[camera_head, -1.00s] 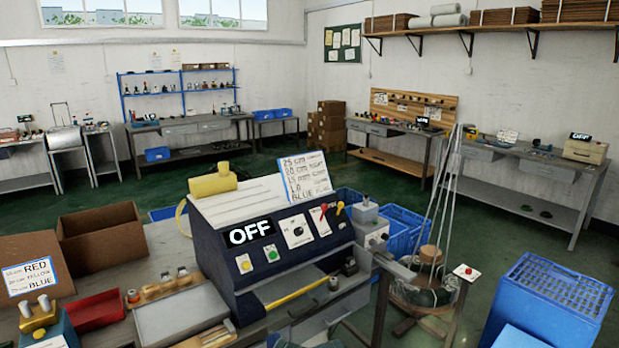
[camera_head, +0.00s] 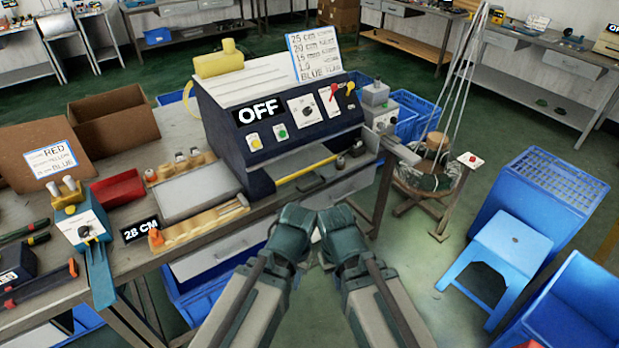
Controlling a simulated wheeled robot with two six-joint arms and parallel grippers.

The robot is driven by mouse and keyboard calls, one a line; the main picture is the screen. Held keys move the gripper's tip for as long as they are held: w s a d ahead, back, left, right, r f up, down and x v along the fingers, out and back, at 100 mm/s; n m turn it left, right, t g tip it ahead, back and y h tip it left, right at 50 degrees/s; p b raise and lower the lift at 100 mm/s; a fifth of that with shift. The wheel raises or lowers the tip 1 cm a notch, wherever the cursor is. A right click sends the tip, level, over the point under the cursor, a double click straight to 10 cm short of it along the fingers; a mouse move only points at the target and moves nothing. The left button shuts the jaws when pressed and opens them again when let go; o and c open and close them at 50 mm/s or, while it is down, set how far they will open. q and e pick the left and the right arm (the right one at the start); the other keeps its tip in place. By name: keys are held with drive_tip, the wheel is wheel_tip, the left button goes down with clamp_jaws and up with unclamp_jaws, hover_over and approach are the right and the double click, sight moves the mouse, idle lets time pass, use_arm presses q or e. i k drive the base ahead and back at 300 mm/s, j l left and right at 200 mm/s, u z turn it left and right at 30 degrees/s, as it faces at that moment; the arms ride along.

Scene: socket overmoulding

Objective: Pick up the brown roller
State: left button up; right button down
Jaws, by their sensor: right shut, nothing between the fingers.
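I cannot pick out a brown roller for certain. A pale-brown wooden holder with small upright parts (camera_head: 182,166) stands at the back of the left bench, and a long wooden tray (camera_head: 200,226) lies at its front edge. My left gripper (camera_head: 297,216) and my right gripper (camera_head: 336,216) are close together in the lower middle, in front of the bench. The right is shut and empty; the left one's fingers cannot be made out. Neither touches anything on the bench.
A dark blue machine marked OFF (camera_head: 258,110) stands on the bench, with a yellow roll on top (camera_head: 220,62). A grey tray (camera_head: 200,190), red bin (camera_head: 117,188) and 28 CM sign (camera_head: 141,229) are to its left. A blue stool (camera_head: 510,245) stands right on the floor.

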sight(339, 165)
drive_tip(key=i+l+z, duration=0.15)
drive_tip(key=z, duration=0.2)
drive_tip(key=i+l+z, duration=0.15)
drive_tip(key=z, duration=0.2)
drive_tip(key=i+z, duration=0.15)
drive_tip(key=z, duration=0.2)
